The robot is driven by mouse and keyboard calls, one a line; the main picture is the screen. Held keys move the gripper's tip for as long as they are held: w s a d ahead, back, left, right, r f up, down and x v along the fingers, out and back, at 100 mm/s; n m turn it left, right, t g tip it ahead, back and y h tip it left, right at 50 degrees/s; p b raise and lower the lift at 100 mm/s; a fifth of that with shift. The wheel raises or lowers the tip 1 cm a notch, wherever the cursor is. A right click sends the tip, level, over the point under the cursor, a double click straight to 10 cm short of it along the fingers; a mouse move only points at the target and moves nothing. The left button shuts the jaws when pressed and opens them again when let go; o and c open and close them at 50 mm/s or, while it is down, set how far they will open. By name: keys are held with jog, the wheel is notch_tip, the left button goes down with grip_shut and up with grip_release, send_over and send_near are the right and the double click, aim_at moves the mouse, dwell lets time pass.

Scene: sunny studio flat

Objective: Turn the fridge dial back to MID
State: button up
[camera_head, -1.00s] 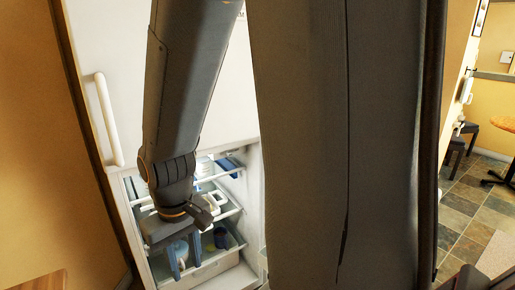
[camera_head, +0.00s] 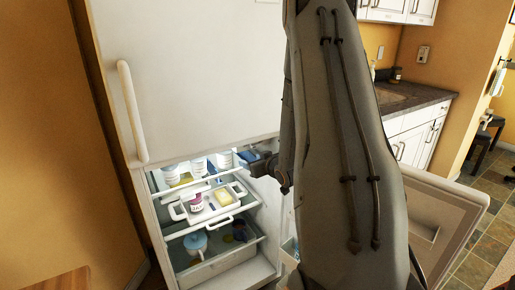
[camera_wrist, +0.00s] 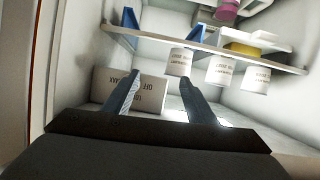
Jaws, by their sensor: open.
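In the wrist view a pale box (camera_wrist: 148,92) with upside-down dark lettering, seemingly including OFF, sits just beyond my gripper (camera_wrist: 159,80). The dial's knob and pointer cannot be made out, so its setting is unclear. The two fingers are apart with nothing between them, and the left one overlaps the box. The box is hidden in that view.
White tubs (camera_wrist: 220,68) stand on a shelf. A blue-lidded container (camera_head: 195,243) is below. The fridge door (camera_head: 441,205) stands open right.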

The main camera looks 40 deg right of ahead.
aim_at(257, 146)
jog(key=s+d+r+t, duration=0.1)
jog(key=s+d+t, duration=0.1)
jog(key=d+t, duration=0.3)
jog(key=shift+g, duration=0.5)
jog(key=w, duration=0.2)
jog(key=w+p, duration=0.1)
jog(key=w, duration=0.2)
jog(key=w+d, duration=0.1)
jog(key=w, duration=0.1)
jog(key=shift+w+d+r+p, duration=0.1)
jog(key=shift+w+r+p, duration=0.05)
jog(key=shift+w+p, duration=0.2)
jog(key=shift+c, duration=0.3)
jog(key=c, duration=1)
